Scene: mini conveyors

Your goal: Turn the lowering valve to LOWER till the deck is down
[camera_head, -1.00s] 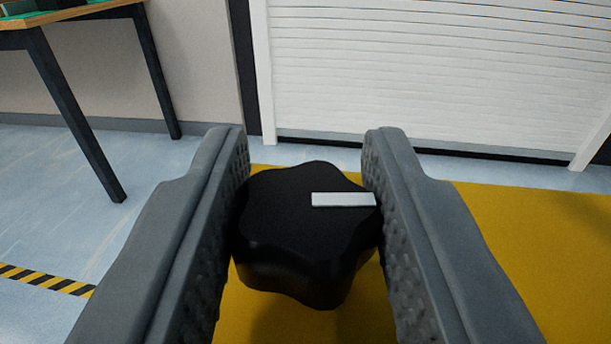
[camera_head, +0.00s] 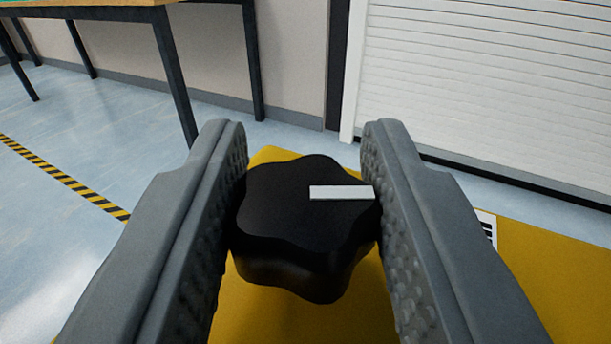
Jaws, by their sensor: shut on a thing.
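The valve knob (camera_head: 290,215) is black and lobed, with a white pointer bar (camera_head: 341,192) on its top that points to the right in the picture. It sits over a yellow surface (camera_head: 290,318). My gripper (camera_head: 305,195) is shut on the knob, one grey padded finger against each side. The stem under the knob is hidden. A white label with black marks (camera_head: 488,228) shows partly behind the right finger; its text cannot be read. The deck cannot be made out for sure in this view.
A table with dark legs (camera_head: 172,80) stands at the back left. A white roller shutter (camera_head: 490,90) closes the back right. Yellow and black floor tape (camera_head: 62,177) runs along the left. The pale blue floor (camera_head: 110,120) between is clear.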

